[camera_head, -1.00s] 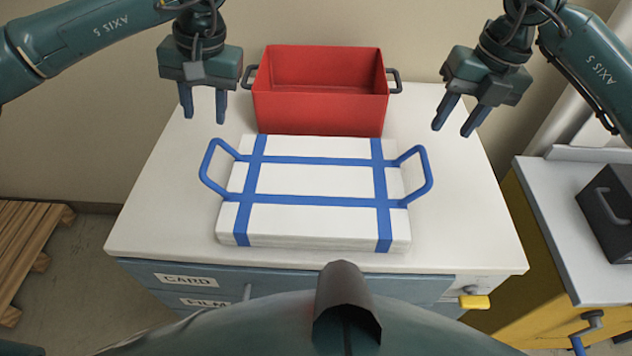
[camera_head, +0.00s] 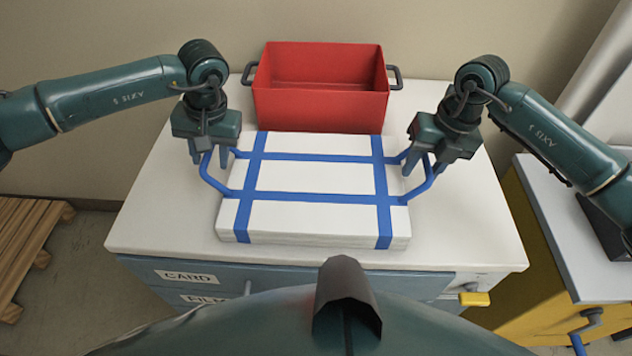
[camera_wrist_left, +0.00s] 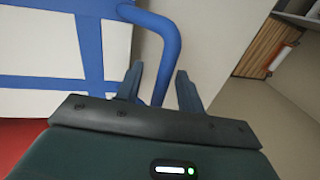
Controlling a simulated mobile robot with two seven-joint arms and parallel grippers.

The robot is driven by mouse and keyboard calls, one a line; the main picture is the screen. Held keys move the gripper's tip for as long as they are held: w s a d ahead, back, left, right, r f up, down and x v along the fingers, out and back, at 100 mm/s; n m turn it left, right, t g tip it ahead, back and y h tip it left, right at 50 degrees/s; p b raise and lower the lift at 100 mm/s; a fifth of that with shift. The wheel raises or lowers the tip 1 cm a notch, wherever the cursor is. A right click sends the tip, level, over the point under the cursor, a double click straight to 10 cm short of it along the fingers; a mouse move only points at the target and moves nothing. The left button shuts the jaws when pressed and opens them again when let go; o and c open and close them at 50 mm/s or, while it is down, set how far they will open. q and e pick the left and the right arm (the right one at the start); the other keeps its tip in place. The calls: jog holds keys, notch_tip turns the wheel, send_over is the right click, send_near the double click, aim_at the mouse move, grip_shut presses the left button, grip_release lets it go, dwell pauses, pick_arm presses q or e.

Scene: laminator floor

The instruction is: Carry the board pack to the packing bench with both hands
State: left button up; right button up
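The board pack (camera_head: 315,183) is a flat white stack bound with blue straps, lying on a white-topped drawer cabinet (camera_head: 150,225). A blue loop handle stands out at each side. My left gripper (camera_head: 208,157) is at the left handle (camera_head: 213,183). In the left wrist view, the left gripper's fingers (camera_wrist_left: 160,88) are apart, with the handle bar (camera_wrist_left: 172,50) running between them; I see no firm closing on it. My right gripper (camera_head: 425,163) is at the right handle (camera_head: 424,188), its fingers apart on either side of the bar. Both grippers partly hide the handles.
A red bin (camera_head: 320,105) with grey handles stands right behind the pack. A grey-topped yellow unit (camera_head: 560,225) stands at the right, with a dark box (camera_head: 603,225) on it. A wooden pallet (camera_head: 30,235) lies on the floor at left.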

pick_arm(q)
jog(key=shift+a+f, duration=0.1)
jog(key=shift+f, duration=0.35)
pick_arm(e)
jog(key=shift+f, duration=0.4)
pick_arm(q)
grip_shut()
pick_arm(e)
grip_shut()
pick_arm(q)
jog(key=shift+r, duration=0.15)
pick_arm(e)
jog(key=shift+r, duration=0.1)
dwell(0.4)
